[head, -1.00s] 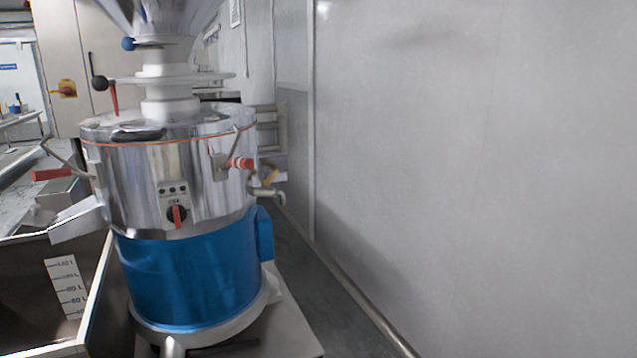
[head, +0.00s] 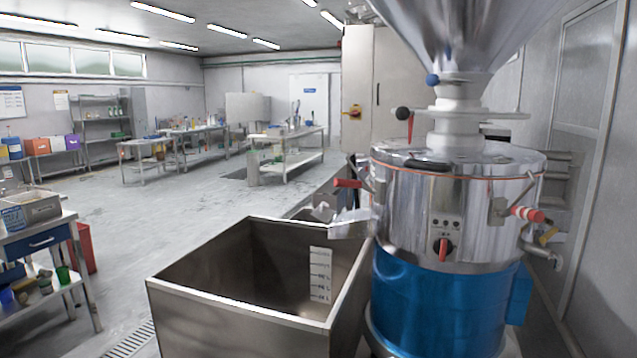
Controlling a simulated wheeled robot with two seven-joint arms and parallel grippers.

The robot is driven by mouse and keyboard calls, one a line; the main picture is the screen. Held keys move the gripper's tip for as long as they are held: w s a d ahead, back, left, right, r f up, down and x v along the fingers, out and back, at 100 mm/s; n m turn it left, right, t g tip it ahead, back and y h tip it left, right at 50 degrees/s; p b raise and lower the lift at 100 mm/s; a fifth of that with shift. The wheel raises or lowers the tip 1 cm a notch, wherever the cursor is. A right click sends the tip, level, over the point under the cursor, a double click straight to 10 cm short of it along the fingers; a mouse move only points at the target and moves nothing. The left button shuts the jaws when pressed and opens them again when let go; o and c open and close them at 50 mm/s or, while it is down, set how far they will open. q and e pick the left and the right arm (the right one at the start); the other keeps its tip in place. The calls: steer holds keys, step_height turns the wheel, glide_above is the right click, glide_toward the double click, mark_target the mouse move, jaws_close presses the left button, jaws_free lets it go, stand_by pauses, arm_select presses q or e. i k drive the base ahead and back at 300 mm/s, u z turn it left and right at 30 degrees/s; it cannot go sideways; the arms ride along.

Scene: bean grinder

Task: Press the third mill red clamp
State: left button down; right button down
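The mill (head: 455,215) stands at the right of the head view, with a steel drum, a blue base (head: 435,305) and a steel funnel (head: 465,35) on top. A clamp with a red handle (head: 347,183) sticks out at the drum's left side. Another clamp with a red handle (head: 527,214) is at its right front, its metal lever rising beside it. Which one counts as the third clamp I cannot tell. A red-pointer knob (head: 442,247) is on the drum's front. Neither of my grippers is in view.
An open steel bin (head: 240,315) with a volume scale stands left of the mill, under its spout (head: 350,222). A wall (head: 600,200) is close on the right. A table (head: 40,240) stands at the left edge; the floor (head: 150,225) between is open.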

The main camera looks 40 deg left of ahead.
mark_target(337, 182)
steer(key=u, duration=1.15)
steer(key=k, duration=0.5)
steer(key=u, duration=0.55)
steer(key=i, duration=1.55)
steer(key=z, duration=0.1)
